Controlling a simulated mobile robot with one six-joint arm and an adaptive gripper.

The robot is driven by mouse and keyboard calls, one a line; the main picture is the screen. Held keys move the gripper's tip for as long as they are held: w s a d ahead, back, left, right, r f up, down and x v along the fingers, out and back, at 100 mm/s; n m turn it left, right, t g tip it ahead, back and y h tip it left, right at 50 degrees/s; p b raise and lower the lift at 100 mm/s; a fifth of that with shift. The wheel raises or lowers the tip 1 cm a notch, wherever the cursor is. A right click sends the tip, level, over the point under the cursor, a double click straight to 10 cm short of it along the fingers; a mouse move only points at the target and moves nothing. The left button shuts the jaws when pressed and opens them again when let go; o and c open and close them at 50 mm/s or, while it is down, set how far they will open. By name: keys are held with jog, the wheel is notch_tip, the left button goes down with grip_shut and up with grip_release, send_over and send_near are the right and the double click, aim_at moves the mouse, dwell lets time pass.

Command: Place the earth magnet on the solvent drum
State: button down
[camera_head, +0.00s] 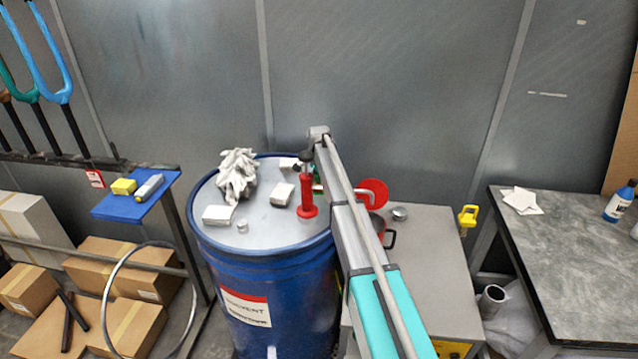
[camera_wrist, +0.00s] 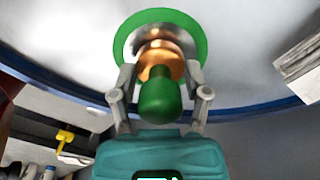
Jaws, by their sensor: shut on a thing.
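The solvent drum (camera_head: 268,292) is large and blue, with a pale grey top and a white and red label. My gripper (camera_wrist: 159,97) is shut on the earth magnet (camera_wrist: 158,98), a piece with a green handle, a copper-coloured middle and a green disc. In the wrist view the disc is over the drum's pale top (camera_wrist: 70,40), inside the blue rim. I cannot tell whether the disc touches the top. In the head view my arm and a red upright fitting mostly hide the gripper and magnet near the drum's right rear edge.
The top's front middle is clear.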

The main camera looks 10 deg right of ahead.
jog(key=shift+f, duration=0.1)
jog(key=shift+c, duration=0.4)
grip_release()
notch_tip(320, 180, up, 12)
jog(key=p, duration=1.2)
dwell(0.8)
